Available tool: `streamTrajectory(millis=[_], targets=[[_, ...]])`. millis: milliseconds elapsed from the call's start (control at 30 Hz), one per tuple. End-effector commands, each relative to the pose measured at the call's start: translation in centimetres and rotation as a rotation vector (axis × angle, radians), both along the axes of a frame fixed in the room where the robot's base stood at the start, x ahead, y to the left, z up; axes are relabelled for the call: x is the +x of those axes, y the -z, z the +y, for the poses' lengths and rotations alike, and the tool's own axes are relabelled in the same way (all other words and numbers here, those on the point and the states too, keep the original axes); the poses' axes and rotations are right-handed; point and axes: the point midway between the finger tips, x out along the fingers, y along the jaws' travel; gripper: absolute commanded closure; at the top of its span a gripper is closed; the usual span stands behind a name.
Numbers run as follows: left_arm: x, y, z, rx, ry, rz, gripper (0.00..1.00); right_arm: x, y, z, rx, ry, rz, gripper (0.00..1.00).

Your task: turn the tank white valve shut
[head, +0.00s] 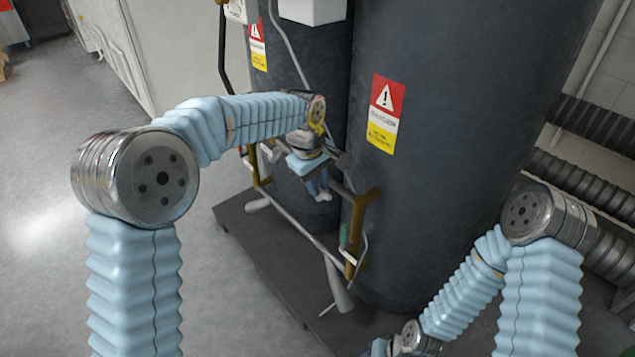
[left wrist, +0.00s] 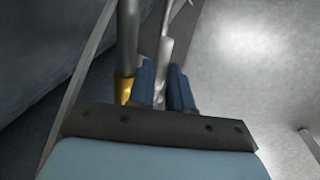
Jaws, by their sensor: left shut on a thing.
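My left gripper (head: 318,184) is in front of the two dark tanks, at the brass and grey pipework. In the left wrist view its two blue fingers (left wrist: 164,88) are closed around a pale lever, which looks like the white valve handle (left wrist: 165,52). A brass fitting (left wrist: 124,88) sits just left of the fingers there. In the head view a small white end of the handle (head: 323,197) shows at the fingertips; the gripper hides the rest and the valve body. My right arm is at the lower right, its gripper out of view.
The large dark tank (head: 440,150) stands close to the right of my left gripper. A brass pipe (head: 357,235) and thin rails (head: 300,226) run beside it above the dark base (head: 262,245). Open grey floor (head: 45,130) lies to the left.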

Motion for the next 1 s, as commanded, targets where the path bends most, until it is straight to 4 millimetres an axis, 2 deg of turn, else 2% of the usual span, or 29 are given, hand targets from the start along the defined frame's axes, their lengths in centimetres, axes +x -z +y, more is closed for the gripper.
streamTrajectory(millis=[367, 600, 1000], targets=[[0.1, -0.5, 0.2, -0.035, -0.002, 0.036, 1.00, 0.0, -0.9, 0.0, 0.001, -0.001, 0.000, 0.57], [0.5, -1.0, 0.6, -0.141, -0.004, 0.141, 1.00, 0.0, -2.0, 0.1, 0.002, -0.003, 0.001, 0.57], [1.3, -1.9, 1.3, -0.343, -0.002, 0.340, 1.00, 0.0, -1.9, 0.1, 0.002, -0.004, 0.000, 0.57]])
